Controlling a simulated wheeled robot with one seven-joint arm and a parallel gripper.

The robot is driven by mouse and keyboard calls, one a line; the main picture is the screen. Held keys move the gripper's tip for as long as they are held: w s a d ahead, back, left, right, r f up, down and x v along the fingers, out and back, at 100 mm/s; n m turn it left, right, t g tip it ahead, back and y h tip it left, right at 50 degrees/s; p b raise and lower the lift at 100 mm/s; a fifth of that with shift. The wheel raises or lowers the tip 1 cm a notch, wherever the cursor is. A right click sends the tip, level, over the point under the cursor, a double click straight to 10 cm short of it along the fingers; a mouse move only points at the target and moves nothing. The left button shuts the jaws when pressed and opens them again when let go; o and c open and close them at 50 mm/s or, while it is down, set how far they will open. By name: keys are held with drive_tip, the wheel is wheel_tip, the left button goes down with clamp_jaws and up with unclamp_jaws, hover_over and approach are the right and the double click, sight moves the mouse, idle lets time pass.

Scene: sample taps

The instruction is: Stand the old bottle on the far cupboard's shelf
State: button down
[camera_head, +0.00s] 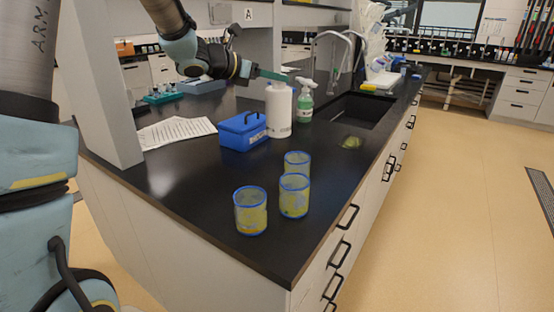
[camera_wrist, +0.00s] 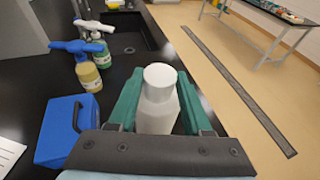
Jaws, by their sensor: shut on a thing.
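A white bottle (camera_head: 279,112) with a narrower neck is upright over the black bench, right of a blue box. It also shows in the wrist view (camera_wrist: 158,105), between the green fingers of my gripper (camera_wrist: 160,75). In the head view my gripper (camera_head: 271,76) reaches in from the upper left, shut around the top of the bottle. I cannot tell whether the bottle's base touches the bench. I cannot pick out the far cupboard's shelf for certain.
The blue box (camera_head: 242,130) and a spray bottle (camera_head: 305,103) stand close to the white bottle. Several blue-rimmed beakers, one in front (camera_head: 250,210), stand near the bench's front. A sink (camera_head: 360,110) lies to the right. The floor (camera_head: 450,200) right of the bench is clear.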

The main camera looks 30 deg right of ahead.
sight(268, 113)
wheel_tip(268, 113, down, 10)
drive_tip(key=shift+d+f+p, duration=0.1)
drive_tip(key=shift+f+p, duration=0.1)
drive_tip(key=shift+p, duration=1)
drive_tip(key=shift+f, duration=0.1)
drive_tip(key=shift+c, duration=1.7)
unclamp_jaws()
drive_tip(key=shift+a, duration=0.4)
drive_tip(key=b+v, duration=0.3)
drive_tip(key=v, duration=0.8)
drive_tip(key=shift+r, duration=0.25)
